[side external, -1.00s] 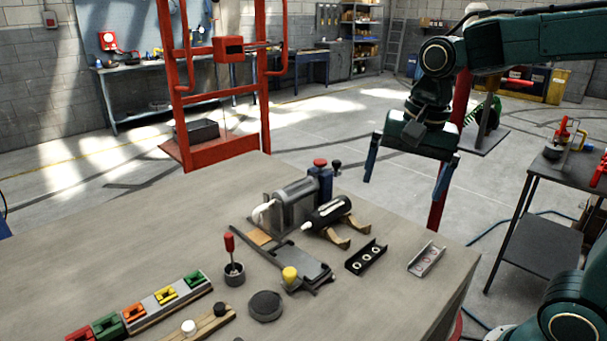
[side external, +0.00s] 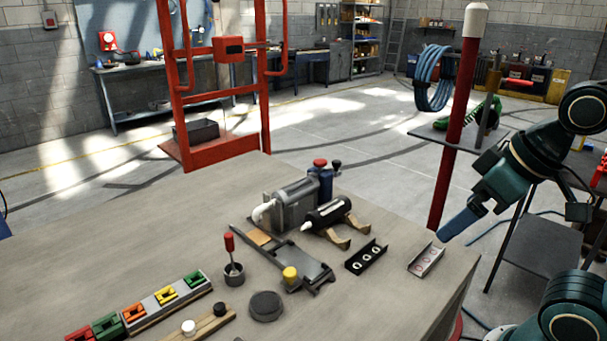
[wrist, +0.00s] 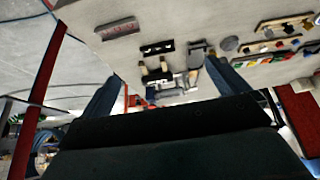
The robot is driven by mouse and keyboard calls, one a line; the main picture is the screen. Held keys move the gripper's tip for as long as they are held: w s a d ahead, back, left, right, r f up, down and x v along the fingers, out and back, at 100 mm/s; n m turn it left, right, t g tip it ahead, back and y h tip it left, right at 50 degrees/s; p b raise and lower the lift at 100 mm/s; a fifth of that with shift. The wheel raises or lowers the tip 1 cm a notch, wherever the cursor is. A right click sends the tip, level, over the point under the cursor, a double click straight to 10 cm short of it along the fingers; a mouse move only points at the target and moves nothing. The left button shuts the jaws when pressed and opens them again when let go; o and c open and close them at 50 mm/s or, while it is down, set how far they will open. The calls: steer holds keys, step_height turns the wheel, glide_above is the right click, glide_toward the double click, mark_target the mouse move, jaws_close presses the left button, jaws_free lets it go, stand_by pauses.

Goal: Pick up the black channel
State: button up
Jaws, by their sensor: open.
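The black channel (side external: 366,257) lies on the grey-brown table near its right side, with a row of pale round spots along it. In the wrist view the black channel (wrist: 157,48) lies beyond the fingertips, between the two fingers in the picture. My gripper (side external: 447,234) is at the table's right edge, above and to the right of the black channel, apart from it. In the wrist view my gripper (wrist: 163,74) has its two blue fingers spread wide, with nothing held between them.
A silver channel (side external: 427,260) lies right of the black one, close to my fingers. Left of the black channel are a black cylinder on wooden cradles (side external: 328,213), a grey flat rail (side external: 290,262) and a yellow knob (side external: 290,275). A red post (side external: 455,140) stands behind the table.

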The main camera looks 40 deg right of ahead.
steer(key=shift+c, duration=0.2)
stand_by(0.3)
steer(key=c, duration=0.9)
steer(key=shift+w, duration=0.1)
steer(key=shift+w+d+f+n+g+y, duration=0.75)
steer(key=shift+w+d+f+n+g, duration=0.4)
steer(key=shift+w+n, duration=1.8)
steer(key=shift+w+d+f+n+g+y, duration=0.8)
steer(key=shift+w+d+n, duration=0.6)
steer(key=shift+w+n, duration=1.6)
steer(key=shift+w+d+f+n+g+y, duration=0.8)
steer(key=shift+w+d+f+n, duration=0.45)
steer(key=shift+w+n, duration=1.7)
steer(key=shift+s+r, duration=0.1)
steer(key=shift+s, duration=0.1)
